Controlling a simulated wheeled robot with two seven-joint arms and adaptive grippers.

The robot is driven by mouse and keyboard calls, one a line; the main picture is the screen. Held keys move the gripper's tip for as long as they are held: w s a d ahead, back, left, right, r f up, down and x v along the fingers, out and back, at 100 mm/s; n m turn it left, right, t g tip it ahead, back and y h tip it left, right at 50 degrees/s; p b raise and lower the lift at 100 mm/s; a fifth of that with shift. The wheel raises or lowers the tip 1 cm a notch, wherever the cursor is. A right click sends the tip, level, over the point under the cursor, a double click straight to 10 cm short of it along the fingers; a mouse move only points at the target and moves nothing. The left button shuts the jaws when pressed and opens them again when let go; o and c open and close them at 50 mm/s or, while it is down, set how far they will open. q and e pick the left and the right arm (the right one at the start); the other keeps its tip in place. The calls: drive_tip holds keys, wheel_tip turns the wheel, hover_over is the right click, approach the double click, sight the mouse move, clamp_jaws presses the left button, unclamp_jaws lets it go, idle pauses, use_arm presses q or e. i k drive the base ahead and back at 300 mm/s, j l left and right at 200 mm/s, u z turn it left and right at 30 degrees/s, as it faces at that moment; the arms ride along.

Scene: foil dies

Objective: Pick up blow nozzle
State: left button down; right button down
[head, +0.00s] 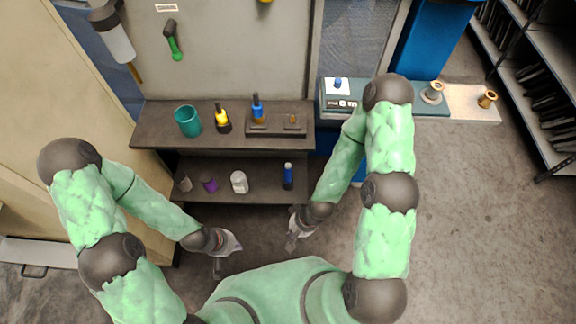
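I cannot tell for sure which thing is the blow nozzle. A small tool with a dark head and green handle (173,42) hangs on the grey back panel and may be it. My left gripper (224,254) hangs low in front of the lower shelf, well below the tool and apart from everything. My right gripper (293,236) is also low in front of the shelves, to the right of the left one. Nothing shows held in either. Their fingers are too small and steeply seen to tell open from shut.
The upper shelf (156,135) bears a teal cup (187,121), a yellow bottle (222,120) and a dark block holding a blue-topped tool (257,108). The lower shelf has several small items, including a white bottle (239,182) and a blue bottle (288,177). A machine (338,98) stands at right.

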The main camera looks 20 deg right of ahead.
sight(287, 173)
drive_tip(key=k+l, duration=0.35)
drive_tip(key=k, duration=0.15)
drive_tip(key=k+l, duration=0.3)
drive_tip(key=k, duration=0.25)
